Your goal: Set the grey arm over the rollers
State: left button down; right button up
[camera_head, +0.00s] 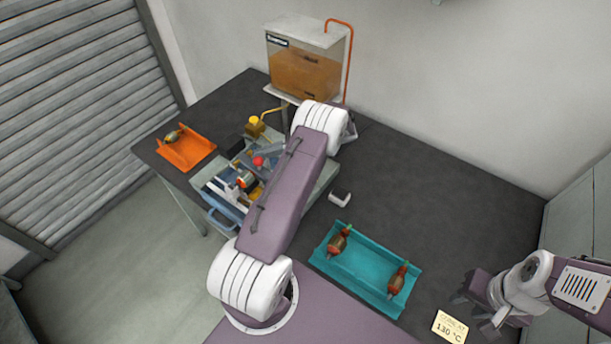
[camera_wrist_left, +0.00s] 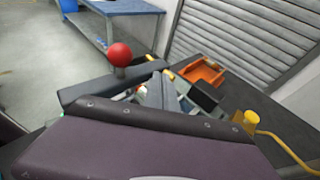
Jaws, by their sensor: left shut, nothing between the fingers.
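The winding machine (camera_head: 222,205) is a pale blue and grey unit on the dark table. An armature (camera_head: 245,180) with orange and silver parts lies in it. A grey arm (camera_wrist_left: 90,88) with a red ball knob (camera_wrist_left: 120,54) shows in the left wrist view; the knob also shows in the head view (camera_head: 258,161). I cannot make out the rollers. My left gripper (camera_wrist_left: 156,90) is shut and empty, close beside the grey arm; whether they touch is unclear. My own left arm hides much of it in the head view. My right gripper (camera_head: 471,313) is open and empty at the lower right.
An orange tray (camera_head: 188,152) holds one part at the left. A teal tray (camera_head: 365,268) holds two armatures. A tank of amber liquid (camera_head: 303,72) stands at the back. A yellow-topped piece (camera_head: 256,124) and a small white piece (camera_head: 340,198) are near the machine.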

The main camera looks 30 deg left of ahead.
pick_arm(q)
jog(key=shift+s+a, duration=0.15)
jog(key=shift+s, duration=0.25)
pick_arm(e)
jog(key=shift+s+a, duration=0.15)
jog(key=shift+s, duration=0.25)
